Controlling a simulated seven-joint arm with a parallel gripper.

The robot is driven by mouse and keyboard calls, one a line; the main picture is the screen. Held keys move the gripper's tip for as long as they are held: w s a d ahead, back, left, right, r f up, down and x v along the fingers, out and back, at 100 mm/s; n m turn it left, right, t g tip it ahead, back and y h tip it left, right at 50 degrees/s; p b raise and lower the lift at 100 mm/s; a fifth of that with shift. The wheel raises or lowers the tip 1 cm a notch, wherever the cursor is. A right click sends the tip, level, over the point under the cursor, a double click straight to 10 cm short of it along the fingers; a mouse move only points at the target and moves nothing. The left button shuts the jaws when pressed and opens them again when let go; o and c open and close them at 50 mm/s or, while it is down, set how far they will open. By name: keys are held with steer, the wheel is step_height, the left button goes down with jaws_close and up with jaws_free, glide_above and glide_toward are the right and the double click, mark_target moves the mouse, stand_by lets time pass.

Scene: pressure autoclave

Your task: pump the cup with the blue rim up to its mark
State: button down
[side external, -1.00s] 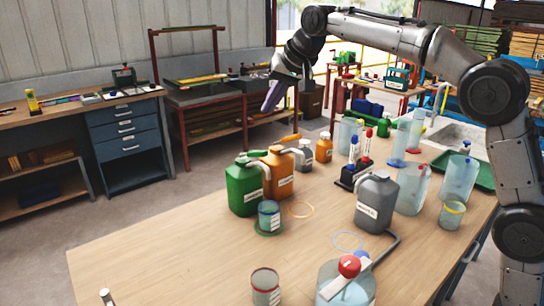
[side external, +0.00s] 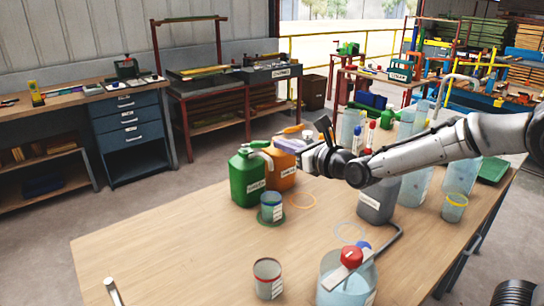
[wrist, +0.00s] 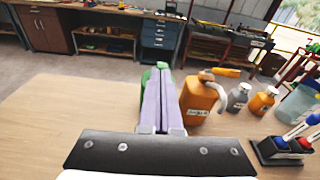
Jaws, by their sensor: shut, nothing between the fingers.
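The cup with the blue rim (side external: 271,208) stands upright on a green ring on the wooden table, just in front of the green jug (side external: 246,178). It has a white label; its mark and liquid level are too small to tell. The orange jug (side external: 281,172) stands behind and to the right of the green one, partly hidden by my arm. My gripper (side external: 287,144) is shut and empty, its lavender fingers in front of the orange jug's upper part in this view. In the wrist view my gripper (wrist: 159,68) covers most of the green jug (wrist: 147,76); the blue-rimmed cup does not show.
A red-rimmed cup (side external: 268,280) stands at the front and a yellow-rimmed cup (side external: 455,206) at the right. A grey jug (side external: 378,203) and a clear vessel with a red knob (side external: 347,285) stand right of the blue-rimmed cup. The table's left part is clear.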

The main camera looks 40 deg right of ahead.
mark_target(267, 147)
steer(key=s+f, duration=0.4)
steer(key=s, duration=0.1)
steer(key=w+f, duration=0.1)
steer(key=w, duration=0.9)
steer(key=shift+m, duration=0.3)
steer(key=shift+d, duration=0.1)
steer(key=shift+w+d+r+g, duration=0.15)
steer(key=shift+w+r+g, duration=0.1)
steer(key=shift+r+g, duration=0.75)
steer(key=shift+g, duration=0.1)
